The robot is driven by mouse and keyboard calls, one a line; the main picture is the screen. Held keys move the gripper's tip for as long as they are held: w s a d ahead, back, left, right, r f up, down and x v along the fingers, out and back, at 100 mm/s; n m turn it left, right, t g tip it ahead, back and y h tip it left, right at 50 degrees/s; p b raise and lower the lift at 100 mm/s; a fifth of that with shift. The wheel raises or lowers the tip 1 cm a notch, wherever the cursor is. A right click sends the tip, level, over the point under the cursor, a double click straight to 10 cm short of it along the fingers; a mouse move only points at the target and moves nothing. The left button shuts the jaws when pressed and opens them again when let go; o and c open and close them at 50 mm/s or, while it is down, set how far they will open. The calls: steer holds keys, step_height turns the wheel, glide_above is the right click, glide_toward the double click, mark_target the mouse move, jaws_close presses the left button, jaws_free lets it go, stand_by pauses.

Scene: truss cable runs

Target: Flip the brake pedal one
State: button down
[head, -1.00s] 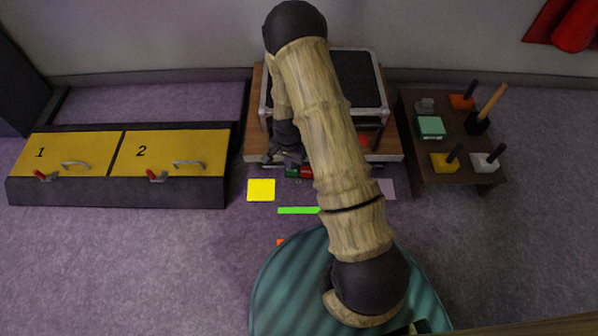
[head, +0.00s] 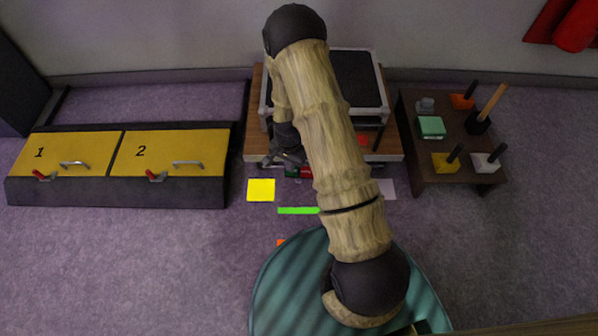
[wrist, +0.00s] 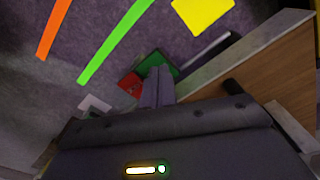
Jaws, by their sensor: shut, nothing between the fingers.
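A small pedal-like piece with a green part (head: 291,173) and a red part (head: 305,173) sits low at the front edge of the wooden cart (head: 252,140). In the wrist view the green part (wrist: 157,60) lies just beyond my fingertips and the red part (wrist: 130,84) is beside them. My gripper (head: 290,160) is shut and empty, just above and behind the piece in the head view. In the wrist view my closed fingers (wrist: 158,76) overlap the green part; I cannot tell whether they touch it. My arm hides some of the cart's front.
Yellow lidded boxes (head: 65,153) stand at left. A yellow square (head: 261,190) and green strip (head: 298,210) mark the floor. A dark-topped frame (head: 355,80) stands on the cart.

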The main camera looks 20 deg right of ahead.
steer(key=shift+f, duration=0.6)
stand_by(0.3)
steer(key=shift+r, duration=0.15)
steer(key=shift+r+p, duration=3.3)
steer(key=shift+r, duration=0.1)
